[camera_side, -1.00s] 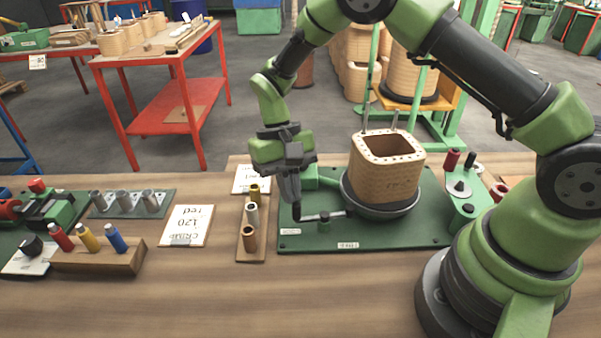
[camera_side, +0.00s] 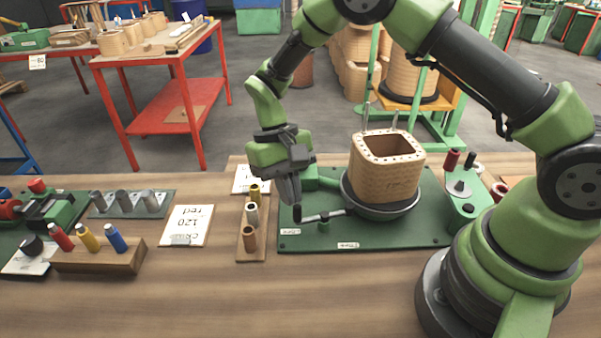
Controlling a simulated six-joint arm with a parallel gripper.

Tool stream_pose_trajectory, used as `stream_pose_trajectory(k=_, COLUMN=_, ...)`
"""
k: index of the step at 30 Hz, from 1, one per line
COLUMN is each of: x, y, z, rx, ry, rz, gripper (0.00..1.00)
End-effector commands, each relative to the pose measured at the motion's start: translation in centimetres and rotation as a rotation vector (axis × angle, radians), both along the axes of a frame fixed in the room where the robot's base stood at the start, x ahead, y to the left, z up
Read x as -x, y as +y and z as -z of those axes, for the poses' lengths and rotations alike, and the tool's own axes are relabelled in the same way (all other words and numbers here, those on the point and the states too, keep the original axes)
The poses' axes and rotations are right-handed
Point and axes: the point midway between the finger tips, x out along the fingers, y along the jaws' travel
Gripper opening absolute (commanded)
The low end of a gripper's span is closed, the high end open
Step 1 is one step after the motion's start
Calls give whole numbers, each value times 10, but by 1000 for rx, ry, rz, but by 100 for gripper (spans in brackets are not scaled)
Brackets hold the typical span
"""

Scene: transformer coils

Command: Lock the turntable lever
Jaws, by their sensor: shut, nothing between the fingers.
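The turntable (camera_side: 383,210) is a dark round plate on a green base plate (camera_side: 420,233), and it carries a square tan coil (camera_side: 385,171). The lever (camera_side: 322,216) is a thin bar at the front left of the turntable, lying roughly level over a short green post. A dark knob (camera_side: 297,213) shows at its left end. My gripper (camera_side: 291,201) points down with its fingers shut and empty, just above and beside this left end. I cannot tell whether the fingertips touch it.
A wooden strip with several small cylinders (camera_side: 250,235) stands close left of the base plate. A green spool stand (camera_side: 462,200) is at the right. The front of the table is clear.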

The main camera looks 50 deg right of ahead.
Motion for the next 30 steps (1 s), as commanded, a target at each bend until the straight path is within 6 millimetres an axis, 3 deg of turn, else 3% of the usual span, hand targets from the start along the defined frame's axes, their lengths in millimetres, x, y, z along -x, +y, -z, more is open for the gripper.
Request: stream_pose_trajectory(k=30, x=4, y=3, z=1, rx=1, ry=2, rz=-68, gripper=0)
